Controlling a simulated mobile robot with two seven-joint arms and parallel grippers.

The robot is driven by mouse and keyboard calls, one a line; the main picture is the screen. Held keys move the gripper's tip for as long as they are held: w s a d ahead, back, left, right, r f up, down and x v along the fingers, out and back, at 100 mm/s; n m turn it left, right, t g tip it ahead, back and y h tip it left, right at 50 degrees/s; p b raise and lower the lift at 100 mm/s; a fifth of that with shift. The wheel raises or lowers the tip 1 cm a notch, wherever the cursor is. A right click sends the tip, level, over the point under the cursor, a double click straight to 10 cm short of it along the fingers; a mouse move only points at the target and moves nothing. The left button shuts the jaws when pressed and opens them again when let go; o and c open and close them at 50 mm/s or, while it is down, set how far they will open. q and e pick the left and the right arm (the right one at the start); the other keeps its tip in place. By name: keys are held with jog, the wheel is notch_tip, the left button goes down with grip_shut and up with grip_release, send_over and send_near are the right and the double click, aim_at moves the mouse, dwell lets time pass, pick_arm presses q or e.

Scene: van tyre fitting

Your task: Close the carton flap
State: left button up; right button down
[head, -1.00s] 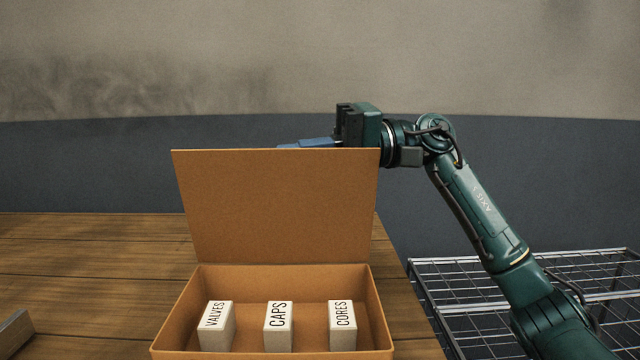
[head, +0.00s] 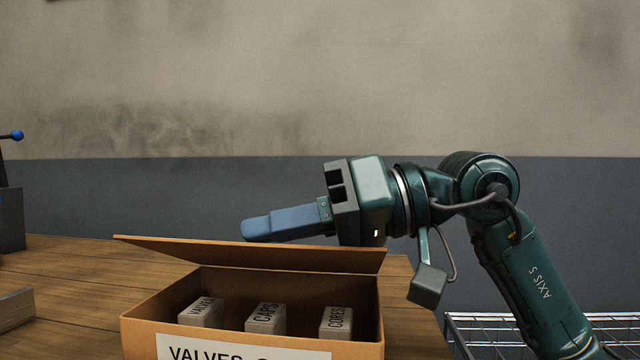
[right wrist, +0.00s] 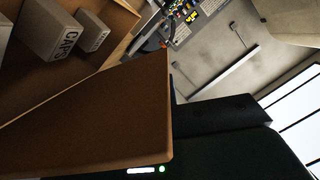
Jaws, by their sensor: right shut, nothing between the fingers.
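The brown carton (head: 150,327) stands on the wooden table with its front label partly cut off by the frame edge. Its flap (head: 250,253) is hinged at the back and tilted low over the carton, leaving the front open. In the right wrist view the flap (right wrist: 110,115) fills the middle. My right gripper (head: 250,228) is shut and empty, its blue fingers lying just above and behind the flap; whether they touch it I cannot tell. Three white boxes stand inside: valves (head: 201,313), caps (head: 266,319) and cores (head: 336,323). My left gripper is out of view.
The wooden table (head: 60,275) is clear left of the carton. A grey metal piece (head: 15,308) lies at its left edge, and a dark device with a blue knob (head: 10,215) stands behind. A wire rack (head: 480,325) is at the right.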

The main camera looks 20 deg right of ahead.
pick_arm(q)
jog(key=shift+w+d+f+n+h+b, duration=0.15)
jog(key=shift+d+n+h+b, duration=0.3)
jog(key=shift+b, duration=1.55)
pick_arm(e)
jog(key=shift+s+a+f+n+t+h, duration=0.15)
jog(key=shift+s+f+n, duration=0.25)
jog(key=shift+f, duration=0.4)
jog(key=shift+s+a+f+n+t+h, duration=0.15)
jog(key=shift+f+n, duration=0.4)
jog(key=shift+f, duration=0.3)
jog(key=shift+s+a+f+n+t+h, duration=0.15)
jog(key=shift+s+f+n, duration=0.25)
jog(key=shift+f, duration=0.4)
jog(key=shift+w, duration=0.1)
pick_arm(q)
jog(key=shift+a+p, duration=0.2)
jog(key=shift+p, duration=0.5)
pick_arm(e)
jog(key=v, duration=1.3)
